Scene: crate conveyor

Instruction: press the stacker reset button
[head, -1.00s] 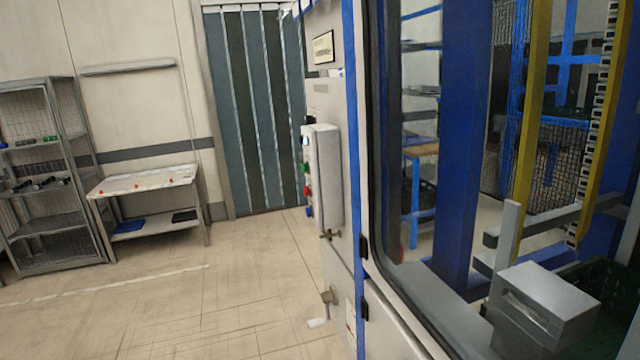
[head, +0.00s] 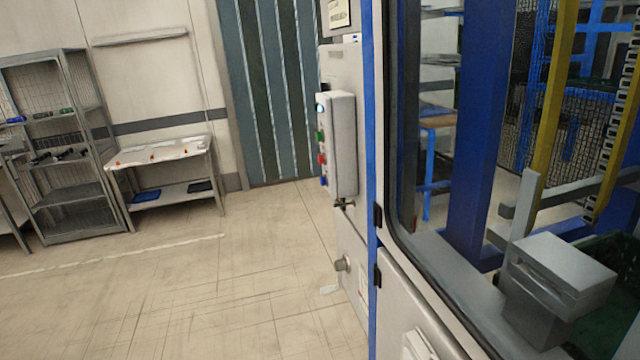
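A pale grey control box (head: 342,145) is mounted on the side wall of the tall machine cabinet (head: 350,70), near the middle of the head view. Its button face is seen almost edge-on. From top to bottom it carries a whitish-blue button (head: 319,107), a green button (head: 320,136), a red button (head: 322,160) and a blue button (head: 323,181). No labels are legible, so I cannot tell by writing which one is the reset. My gripper is not in view, and nothing shows touching the box.
A glazed door with blue frame and a grey block (head: 562,270) behind it fills the right side. Wire shelving (head: 70,190) and a bench (head: 160,152) stand at the left wall. The floor (head: 190,290) between is clear.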

